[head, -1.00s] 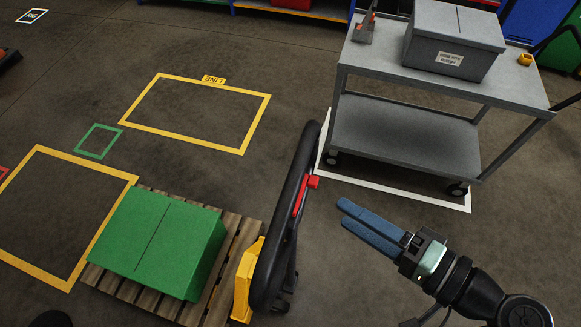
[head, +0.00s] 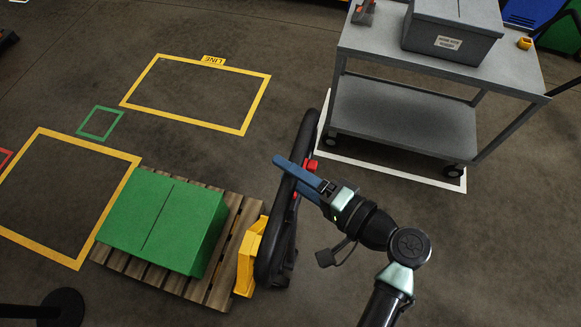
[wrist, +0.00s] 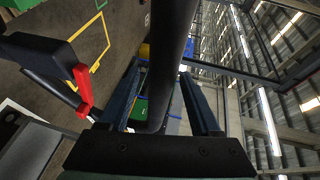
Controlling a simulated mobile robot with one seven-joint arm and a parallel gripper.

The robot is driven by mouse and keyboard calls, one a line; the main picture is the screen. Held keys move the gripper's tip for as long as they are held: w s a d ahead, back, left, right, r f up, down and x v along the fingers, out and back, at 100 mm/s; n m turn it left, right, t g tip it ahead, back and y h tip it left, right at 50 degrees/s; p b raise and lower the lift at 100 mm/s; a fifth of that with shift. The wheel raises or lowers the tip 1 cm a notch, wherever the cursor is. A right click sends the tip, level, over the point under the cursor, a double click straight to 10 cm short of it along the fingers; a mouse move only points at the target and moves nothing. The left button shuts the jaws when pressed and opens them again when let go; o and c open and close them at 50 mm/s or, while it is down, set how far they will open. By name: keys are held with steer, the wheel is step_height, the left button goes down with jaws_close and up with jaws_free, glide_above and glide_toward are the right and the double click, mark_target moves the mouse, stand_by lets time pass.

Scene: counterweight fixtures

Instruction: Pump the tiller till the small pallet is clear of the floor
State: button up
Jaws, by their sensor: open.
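The tiller (head: 279,243) is a black loop handle with a red lever (head: 311,165), standing upright on a yellow pallet truck (head: 248,258). The small wooden pallet (head: 222,288) carries a green box (head: 168,222); whether it touches the floor I cannot tell. My gripper (head: 288,167) has blue fingers reaching to the upper part of the tiller. In the wrist view the open fingers (wrist: 163,95) stand on either side of the black tiller bar (wrist: 168,60), not closed on it. The red lever (wrist: 82,90) shows left of the fingers there.
A grey cart (head: 405,115) with a grey box (head: 450,35) on top stands right, inside a white floor outline. Yellow outlines (head: 240,131), one labelled LINE, and a green one (head: 100,123) mark the floor. A black round base (head: 62,306) is at lower left.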

jaws_close()
stand_by(0.3)
stand_by(1.2)
